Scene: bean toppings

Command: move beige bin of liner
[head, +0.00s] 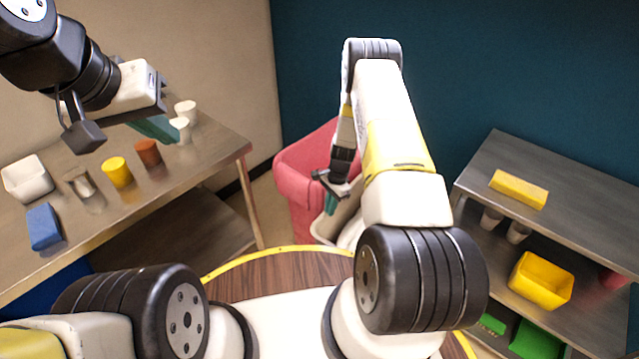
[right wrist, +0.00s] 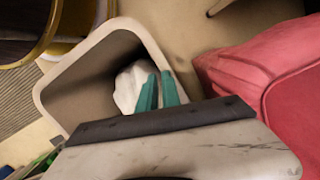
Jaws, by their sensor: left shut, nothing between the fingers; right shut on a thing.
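My right gripper (head: 331,204) reaches down into the bin's mouth. Its teal fingertips (right wrist: 160,90) are shut on the liner. The liner cannot be made out in the head view. My left gripper (head: 155,128) is shut and empty above the back of the left table.
The left metal table (head: 190,175) holds several cups, a white container and a blue block. The right metal shelf (head: 490,170) holds a yellow block and a yellow bin (head: 540,282).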

